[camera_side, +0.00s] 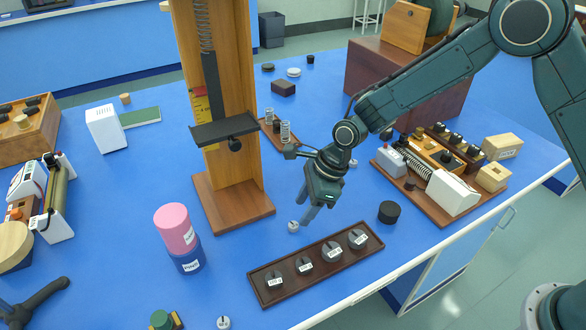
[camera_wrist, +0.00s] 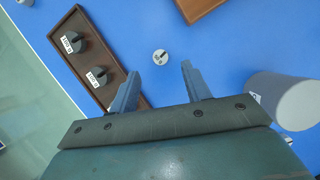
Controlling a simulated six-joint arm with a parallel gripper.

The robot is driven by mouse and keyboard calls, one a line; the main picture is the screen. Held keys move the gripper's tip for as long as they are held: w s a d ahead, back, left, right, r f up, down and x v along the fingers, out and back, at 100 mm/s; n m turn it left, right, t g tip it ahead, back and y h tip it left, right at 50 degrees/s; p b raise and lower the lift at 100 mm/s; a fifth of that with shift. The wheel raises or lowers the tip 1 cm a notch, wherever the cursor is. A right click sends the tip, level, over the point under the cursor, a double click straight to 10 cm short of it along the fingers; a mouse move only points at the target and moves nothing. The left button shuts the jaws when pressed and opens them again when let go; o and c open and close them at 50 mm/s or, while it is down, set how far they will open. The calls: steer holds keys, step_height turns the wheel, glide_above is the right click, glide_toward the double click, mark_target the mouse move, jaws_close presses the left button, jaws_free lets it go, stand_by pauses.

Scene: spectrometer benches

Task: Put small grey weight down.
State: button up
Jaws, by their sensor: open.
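A small grey weight (camera_side: 293,226) with a dark slot rests on the blue bench top. In the wrist view the small grey weight (camera_wrist: 160,57) shows just beyond my fingertips, in line with the gap between them. My gripper (camera_side: 306,208) points down beside and slightly above it in the side view. In the wrist view my gripper (camera_wrist: 159,69) has its two fingers well apart with nothing held between them. I cannot tell the exact height of the fingertips over the bench.
A brown tray (camera_side: 262,294) with several larger slotted weights lies in front. A wooden spring stand (camera_side: 232,205) with a dark platform (camera_side: 222,130) rises behind left. A black cylinder (camera_side: 389,212) stands to the right. A pink cylinder (camera_side: 175,228) sits on a blue one at left.

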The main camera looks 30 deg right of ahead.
mark_target(295, 224)
steer(key=shift+x, duration=2.5)
steer(key=shift+d, duration=0.15)
jaws_close()
